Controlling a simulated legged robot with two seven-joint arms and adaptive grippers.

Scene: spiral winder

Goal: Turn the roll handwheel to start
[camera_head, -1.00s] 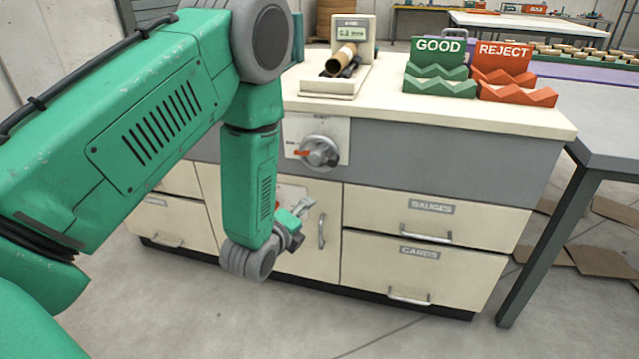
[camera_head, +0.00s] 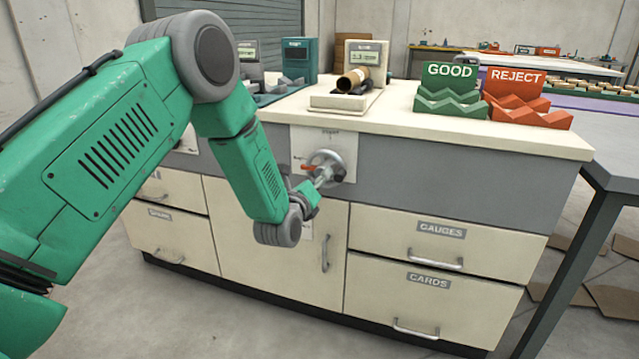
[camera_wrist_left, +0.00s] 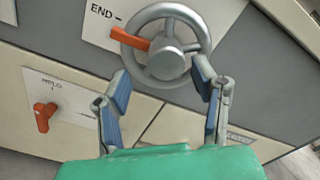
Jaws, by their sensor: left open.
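The handwheel (camera_head: 337,160) is a grey spoked wheel with an orange handle, mounted on a white plate on the cabinet's grey front. In the left wrist view the handwheel (camera_wrist_left: 166,62) shows at the top centre, with its orange handle pointing left and the word END on the plate. My left gripper (camera_head: 324,178) is just in front of the wheel in the head view. In the left wrist view my left gripper (camera_wrist_left: 163,88) is open, its blue-padded fingers spread to either side below the wheel's hub. Whether a finger touches the rim I cannot tell. My right gripper is not in view.
A second plate with a small orange knob (camera_wrist_left: 45,115) is left of the wheel. The worktop (camera_head: 420,125) carries a scale with tubes (camera_head: 355,80), a green GOOD rack (camera_head: 450,95) and an orange REJECT rack (camera_head: 520,108). Drawers and a door with handles lie below.

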